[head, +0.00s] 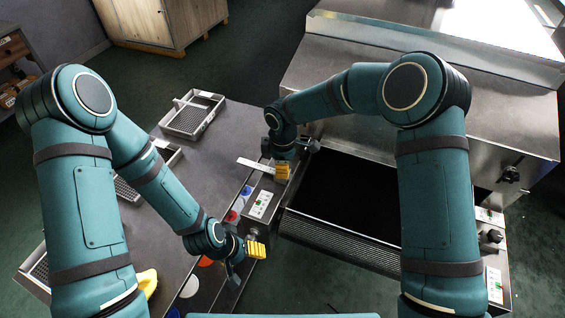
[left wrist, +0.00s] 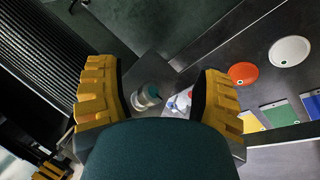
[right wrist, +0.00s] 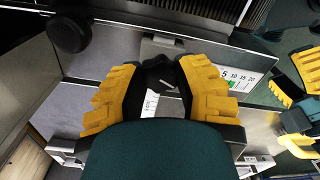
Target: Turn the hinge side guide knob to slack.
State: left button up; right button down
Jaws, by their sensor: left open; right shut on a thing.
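My right gripper (head: 283,171) is at the left side of the dryer's belt, beside a guide bracket with a scale label (head: 261,204). In the right wrist view its yellow fingers (right wrist: 160,72) are shut on a dark knob (right wrist: 157,78) with lobes, mostly hidden between them. A scale plate (right wrist: 242,76) marked 5 to 20 with a green zone lies right of the fingers. My left gripper (head: 256,248) is open and empty, near the front left corner of the belt. A second black knob (head: 495,236) stands on the belt's right side, with its own label (head: 494,284).
The black belt (head: 335,207) runs into the steel dryer housing (head: 420,105). A grey table (head: 222,150) on the left holds wire trays (head: 192,115) and coloured discs (left wrist: 290,50). A yellow item (head: 147,281) lies near the table's front. A black handle (head: 512,170) is on the housing.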

jog(key=n+p, duration=0.1)
jog(key=n, duration=0.3)
jog(key=shift+n, duration=0.4)
jog(key=shift+f, duration=0.1)
dwell(0.3)
jog(key=c, duration=0.6)
grip_release()
notch_tip(320, 180, up, 12)
jog(key=shift+r, duration=0.1)
